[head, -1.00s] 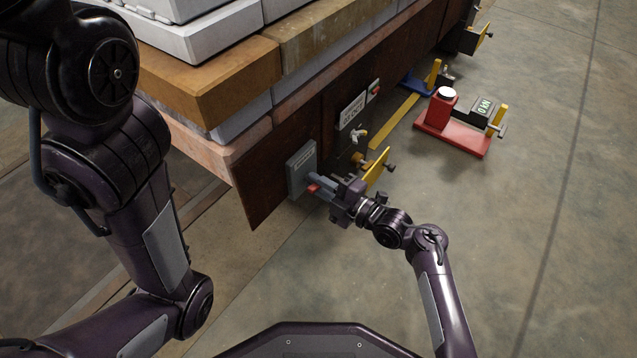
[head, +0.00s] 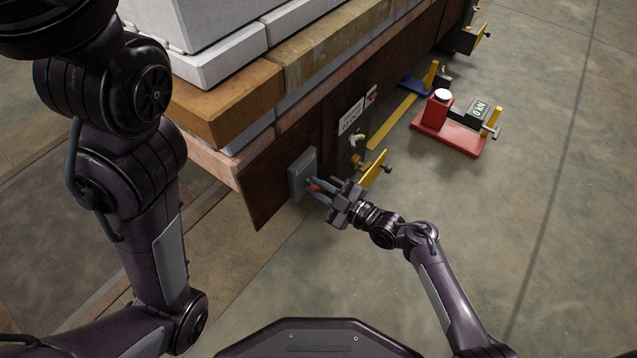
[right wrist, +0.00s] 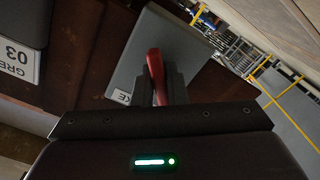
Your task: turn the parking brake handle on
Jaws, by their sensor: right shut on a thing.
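The parking brake handle is a red lever (right wrist: 156,68) on a grey plate (right wrist: 150,45) with a partly hidden label ending in "KE". In the head view the grey plate (head: 302,172) is fixed low on the near end of the dark brown side panel, and a bit of the red lever (head: 314,187) shows at the fingertips. My right gripper (head: 320,190) is shut on the lever; in the right wrist view its fingers (right wrist: 161,86) sit on both sides of it. The lever's lower part is hidden by the gripper. My left gripper is out of view.
A yellow-tipped bracket (head: 375,169) sticks out just beyond my right gripper. A white label plate (head: 351,116) and a small tap-like fitting (head: 357,139) are farther along the panel. A red stand (head: 446,132) is on the floor.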

